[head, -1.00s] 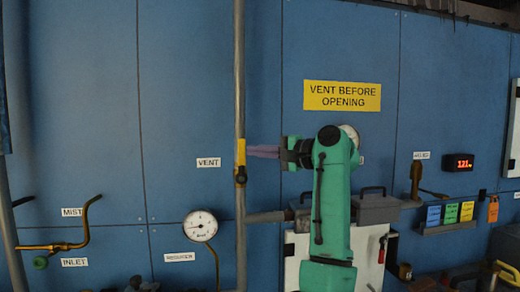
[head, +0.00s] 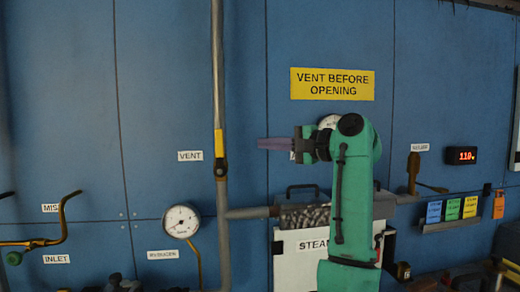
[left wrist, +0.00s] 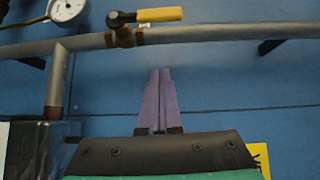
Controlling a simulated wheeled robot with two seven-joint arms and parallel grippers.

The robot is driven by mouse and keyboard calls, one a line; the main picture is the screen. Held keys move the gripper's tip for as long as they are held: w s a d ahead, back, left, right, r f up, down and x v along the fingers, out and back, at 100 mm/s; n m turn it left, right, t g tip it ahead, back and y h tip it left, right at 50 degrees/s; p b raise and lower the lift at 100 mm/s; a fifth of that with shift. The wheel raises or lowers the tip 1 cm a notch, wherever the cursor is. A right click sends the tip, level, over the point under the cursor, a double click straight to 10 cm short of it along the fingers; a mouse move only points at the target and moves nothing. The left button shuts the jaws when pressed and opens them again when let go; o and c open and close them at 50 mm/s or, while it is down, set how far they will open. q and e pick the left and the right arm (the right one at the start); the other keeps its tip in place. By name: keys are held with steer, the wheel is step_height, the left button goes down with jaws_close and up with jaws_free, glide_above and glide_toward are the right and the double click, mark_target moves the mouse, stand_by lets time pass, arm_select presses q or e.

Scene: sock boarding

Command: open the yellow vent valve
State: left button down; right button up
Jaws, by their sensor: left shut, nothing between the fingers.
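The yellow vent valve handle (head: 219,144) lies along the vertical grey pipe (head: 218,60), above its dark valve body (head: 220,168) and right of the VENT label (head: 190,155). In the left wrist view the yellow handle (left wrist: 160,14) also lies in line with the pipe, apart from my fingers. My left gripper (head: 260,143) is to the right of the handle, with a clear gap. Its purple fingers are shut together and empty, as the left wrist view shows (left wrist: 158,72). My right gripper is not in view.
A side pipe (head: 248,213) runs right below the valve. A grey box (head: 305,213) and a white STEAM-labelled panel (head: 298,250) are partly behind my arm. A gauge (head: 181,221) hangs lower left. A red display (head: 461,155) reads about 110. The blue wall around the handle is clear.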

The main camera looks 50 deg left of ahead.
arm_select(q)
steer(key=s+d, duration=0.1)
steer(key=d, duration=0.5)
steer(key=shift+d+r, duration=0.35)
steer(key=shift+d, duration=0.05)
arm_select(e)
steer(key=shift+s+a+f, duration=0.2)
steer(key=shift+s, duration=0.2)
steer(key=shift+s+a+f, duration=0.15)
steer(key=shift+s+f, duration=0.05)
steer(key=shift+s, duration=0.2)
